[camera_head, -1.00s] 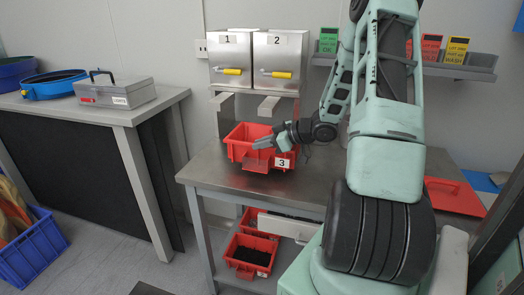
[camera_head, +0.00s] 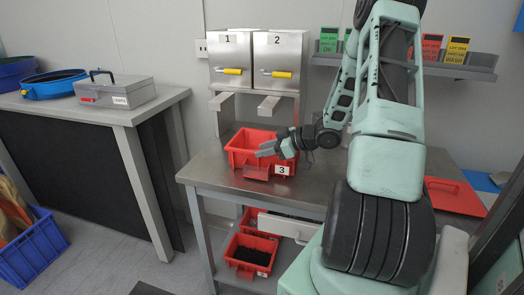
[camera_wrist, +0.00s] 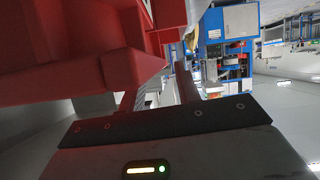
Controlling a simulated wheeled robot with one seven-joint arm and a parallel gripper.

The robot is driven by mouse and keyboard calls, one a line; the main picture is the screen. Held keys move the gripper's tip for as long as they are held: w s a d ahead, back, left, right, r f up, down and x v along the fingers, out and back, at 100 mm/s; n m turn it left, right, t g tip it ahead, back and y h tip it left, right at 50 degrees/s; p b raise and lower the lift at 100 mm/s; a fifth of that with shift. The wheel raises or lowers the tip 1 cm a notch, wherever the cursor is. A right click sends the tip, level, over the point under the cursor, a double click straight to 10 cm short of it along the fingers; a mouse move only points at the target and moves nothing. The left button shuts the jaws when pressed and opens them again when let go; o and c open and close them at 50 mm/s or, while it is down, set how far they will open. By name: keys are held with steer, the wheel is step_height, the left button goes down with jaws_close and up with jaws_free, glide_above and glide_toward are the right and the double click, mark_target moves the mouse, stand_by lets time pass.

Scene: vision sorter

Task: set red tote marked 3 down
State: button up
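The red tote marked 3 (camera_head: 240,158) is upright at the left part of the grey metal table, with its white "3" label on the front right. My gripper (camera_head: 266,152) reaches over it from the right, its fingers at the tote's near side. The tote moves along with it, so I take it as shut on the tote; the exact contact is hidden. In the wrist view the red tote (camera_wrist: 60,75) fills the upper left, close to the fingers (camera_wrist: 158,92). Whether the tote's base touches the table top (camera_head: 320,180) cannot be told.
Metal dispensers 1 (camera_head: 230,50) and 2 (camera_head: 280,50) with yellow handles stand behind the tote. Other red totes (camera_head: 250,256) sit on the lower shelf. Bare table lies right of the tote.

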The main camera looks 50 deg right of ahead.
steer(key=v, duration=1.1)
steer(key=w+a+r+g+h, duration=0.2)
steer(key=w+a+h, duration=0.1)
steer(key=w+a, duration=1)
steer(key=w+a+r+g, duration=0.1)
steer(key=w+a+g, duration=0.1)
steer(key=a, duration=1.1)
steer(key=s+a+n+g, duration=0.1)
steer(key=s+a+g, duration=0.2)
steer(key=s+a, duration=0.9)
steer(key=s+a+n+g, duration=0.1)
steer(key=s+a+g, duration=0.1)
steer(key=s+a, duration=0.3)
steer(key=s+a+g+h, duration=0.1)
steer(key=s+a+g, duration=0.2)
steer(key=s, duration=0.7)
steer(key=shift+s+a+r+n, duration=0.3)
steer(key=shift+a+n, duration=0.1)
steer(key=shift+a, duration=0.65)
